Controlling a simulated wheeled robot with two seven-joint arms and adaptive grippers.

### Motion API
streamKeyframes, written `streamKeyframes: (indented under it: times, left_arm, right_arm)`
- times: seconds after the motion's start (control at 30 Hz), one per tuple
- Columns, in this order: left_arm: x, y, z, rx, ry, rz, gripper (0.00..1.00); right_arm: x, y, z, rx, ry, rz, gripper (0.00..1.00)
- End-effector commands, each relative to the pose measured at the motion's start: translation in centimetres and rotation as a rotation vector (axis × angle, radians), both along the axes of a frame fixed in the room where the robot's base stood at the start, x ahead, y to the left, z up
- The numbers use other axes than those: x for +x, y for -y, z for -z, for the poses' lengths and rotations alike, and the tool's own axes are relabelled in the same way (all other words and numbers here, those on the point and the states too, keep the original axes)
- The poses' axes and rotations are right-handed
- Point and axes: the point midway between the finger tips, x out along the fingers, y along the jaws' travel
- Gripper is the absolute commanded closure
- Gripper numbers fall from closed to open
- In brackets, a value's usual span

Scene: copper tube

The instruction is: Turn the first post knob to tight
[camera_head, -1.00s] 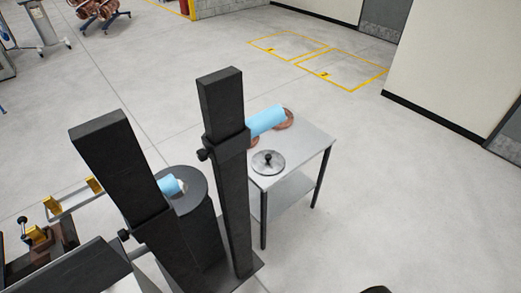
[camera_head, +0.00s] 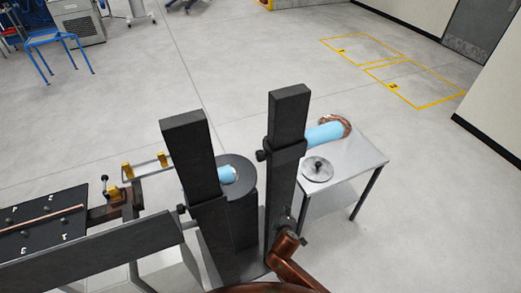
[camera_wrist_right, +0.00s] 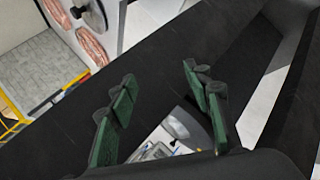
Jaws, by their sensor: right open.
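Two black posts stand side by side in the head view, the left post (camera_head: 186,145) and the right post (camera_head: 289,115). Each has a collar with a small dark knob on its left side: the left knob (camera_head: 181,209) and the right knob (camera_head: 261,155). Which is the first post is not marked. My right gripper (camera_head: 286,219) is small and dark against the lower right post, below that collar. In the right wrist view its green-padded fingers (camera_wrist_right: 158,85) are open and apart, with a black beam behind them. No knob shows between the fingers. My left gripper is not in view.
A steel table (camera_head: 350,160) at the right holds a round lid (camera_head: 317,169) and a blue roll (camera_head: 324,133) with copper coils. A dark drum (camera_head: 242,190) stands behind the posts. A bench (camera_head: 35,228) with a copper tube is at the left. Open floor lies beyond.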

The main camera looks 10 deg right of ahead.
Motion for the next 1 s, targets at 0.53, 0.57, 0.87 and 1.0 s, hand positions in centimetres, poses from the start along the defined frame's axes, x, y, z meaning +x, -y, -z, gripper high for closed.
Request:
streamKeyframes:
  times: [0.53, 0.57, 0.87, 1.0]
  left_arm:
    - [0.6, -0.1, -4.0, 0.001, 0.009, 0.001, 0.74]
    - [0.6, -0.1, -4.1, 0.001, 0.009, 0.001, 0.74]
    - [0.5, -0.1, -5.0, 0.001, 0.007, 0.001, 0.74]
    - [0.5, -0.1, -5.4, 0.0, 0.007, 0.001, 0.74]
  right_arm:
    - [-1.6, -10.2, -34.3, -0.345, 0.507, -0.219, 0.55]
    - [-1.6, -10.3, -34.5, -0.353, 0.513, -0.223, 0.55]
    - [2.2, -10.1, -34.4, -0.364, 0.523, -0.226, 0.55]
    - [4.2, -10.0, -34.1, -0.362, 0.522, -0.227, 0.55]
